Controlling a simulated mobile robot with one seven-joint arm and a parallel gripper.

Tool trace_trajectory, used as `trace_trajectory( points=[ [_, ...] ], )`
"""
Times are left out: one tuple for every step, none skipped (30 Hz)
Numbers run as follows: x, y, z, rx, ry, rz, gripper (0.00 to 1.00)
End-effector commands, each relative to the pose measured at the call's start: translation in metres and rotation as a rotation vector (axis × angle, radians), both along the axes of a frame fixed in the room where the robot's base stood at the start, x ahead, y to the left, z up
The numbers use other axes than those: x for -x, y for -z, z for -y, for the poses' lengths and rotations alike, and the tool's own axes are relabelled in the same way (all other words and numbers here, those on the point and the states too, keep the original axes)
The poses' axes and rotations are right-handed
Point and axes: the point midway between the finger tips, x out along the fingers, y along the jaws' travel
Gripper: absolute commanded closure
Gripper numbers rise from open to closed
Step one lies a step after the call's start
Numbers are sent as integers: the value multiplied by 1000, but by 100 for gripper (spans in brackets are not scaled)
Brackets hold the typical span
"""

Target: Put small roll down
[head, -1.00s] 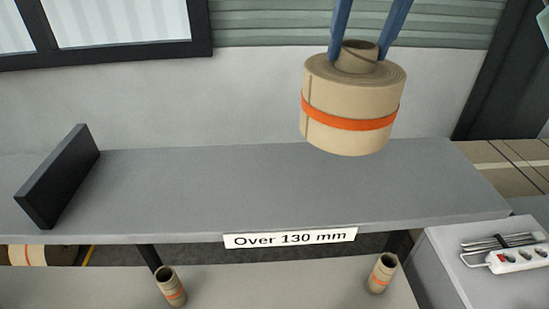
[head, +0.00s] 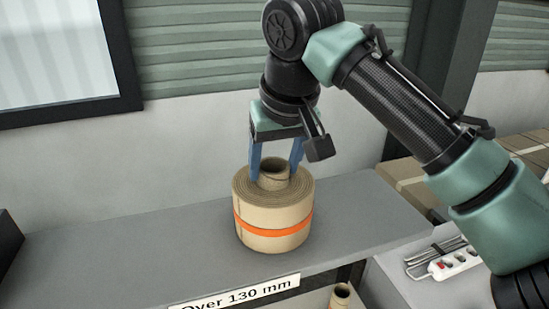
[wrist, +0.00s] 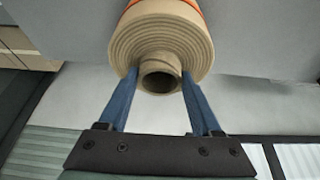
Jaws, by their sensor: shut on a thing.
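The small roll (head: 273,218) is a tan kraft paper roll with an orange band and a hollow core tube sticking up from its top. It is upright at the grey shelf (head: 130,265) labelled "Over 130 mm". Its bottom looks at or very near the shelf surface; I cannot tell if it touches. My gripper (head: 276,176) is above it, with its blue fingers shut on the core tube. In the wrist view the roll (wrist: 165,40) shows its wound end and core between the two fingers (wrist: 160,85).
A black upright divider (head: 8,245) stands on the shelf at left. The label (head: 235,293) is on the shelf's front edge. A small core (head: 340,296) stands below. A power strip (head: 455,264) lies on a grey surface at right. The shelf left of the roll is clear.

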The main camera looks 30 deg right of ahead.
Motion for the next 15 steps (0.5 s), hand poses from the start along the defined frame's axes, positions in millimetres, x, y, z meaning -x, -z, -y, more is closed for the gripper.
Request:
trace_trajectory(
  points=[
    [-1,-3,0,2,0,7,100],
    [-1,-3,0,2,0,7,100],
    [-1,-3,0,2,0,7,100],
    [-1,-3,0,2,0,7,100],
    [-1,-2,0,2,0,6,100],
    [-1,-2,0,2,0,6,100],
    [-1,-1,0,2,0,6,100],
    [-1,0,0,2,0,6,100],
    [0,3,0,1,0,0,33],
    [0,2,0,1,0,0,27],
    [0,2,0,1,0,0,22],
    [0,2,0,1,0,0,15],
    [0,2,0,1,0,0,9],
    [0,2,0,1,0,0,5],
    [0,2,0,1,0,0,5]
  ],
)
